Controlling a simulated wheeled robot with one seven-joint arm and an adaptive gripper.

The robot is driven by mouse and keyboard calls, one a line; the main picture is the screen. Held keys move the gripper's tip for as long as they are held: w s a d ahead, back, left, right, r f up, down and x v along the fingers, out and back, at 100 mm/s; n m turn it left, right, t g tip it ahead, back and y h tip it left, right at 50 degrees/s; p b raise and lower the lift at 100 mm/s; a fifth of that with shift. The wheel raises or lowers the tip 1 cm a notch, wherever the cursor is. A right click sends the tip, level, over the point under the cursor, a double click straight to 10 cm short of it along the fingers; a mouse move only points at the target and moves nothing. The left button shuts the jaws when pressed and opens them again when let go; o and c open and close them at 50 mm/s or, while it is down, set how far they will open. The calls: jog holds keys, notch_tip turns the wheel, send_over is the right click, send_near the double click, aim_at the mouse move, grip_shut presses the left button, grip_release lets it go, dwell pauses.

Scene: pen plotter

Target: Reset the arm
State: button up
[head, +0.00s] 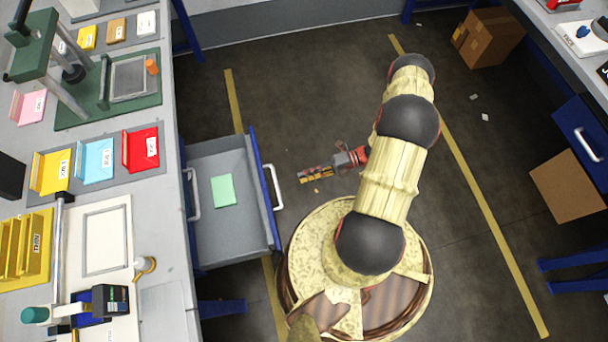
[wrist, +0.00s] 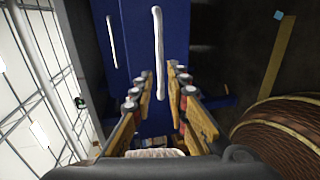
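My arm rises from its round base and bends over the floor. My gripper (head: 303,177) points left, toward the front of the pulled-out drawer, and stops a little short of its white handle (head: 273,187). In the wrist view my gripper (wrist: 160,72) has its two yellow-and-dark fingers apart with nothing held between them. The white handle (wrist: 158,45) shows upright in the gap, beyond the fingers, on the blue drawer front (wrist: 180,30).
The open grey drawer (head: 240,242) juts from the left workbench and holds a green sheet (head: 223,190). A pen plotter (head: 95,302) stands on that bench. Cardboard boxes (head: 488,38) lie at the right. The floor between the yellow lines is mostly clear.

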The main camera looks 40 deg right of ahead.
dwell(0.4)
jog(key=s+a+r+n+g, duration=0.25)
jog(key=s+n+g, duration=0.35)
jog(key=n, duration=0.6)
jog(key=d+r+n+g+h, duration=0.1)
jog(key=d+r+n+h, duration=0.25)
jog(key=r+n, duration=0.6)
jog(key=d+r+n+g+h, duration=0.2)
jog(key=r+n+h, duration=0.35)
jog(key=r, duration=0.75)
jog(key=a+r+n+t+h, duration=0.2)
jog(key=a+r+n+t, duration=0.1)
jog(key=r, duration=0.7)
jog(key=a+r+n+t+h+p, duration=0.1)
jog(key=a+r+n+t, duration=0.2)
jog(key=r, duration=0.8)
jog(key=s+a+r+n+t+h+p, duration=0.1)
jog(key=a+r+n+t+h, duration=0.1)
jog(key=a+r+n, duration=0.5)
notch_tip(320, 180, up, 4)
jog(key=shift+r+t+h, duration=0.1)
jog(key=shift+t+h, duration=0.2)
jog(key=shift+t, duration=0.3)
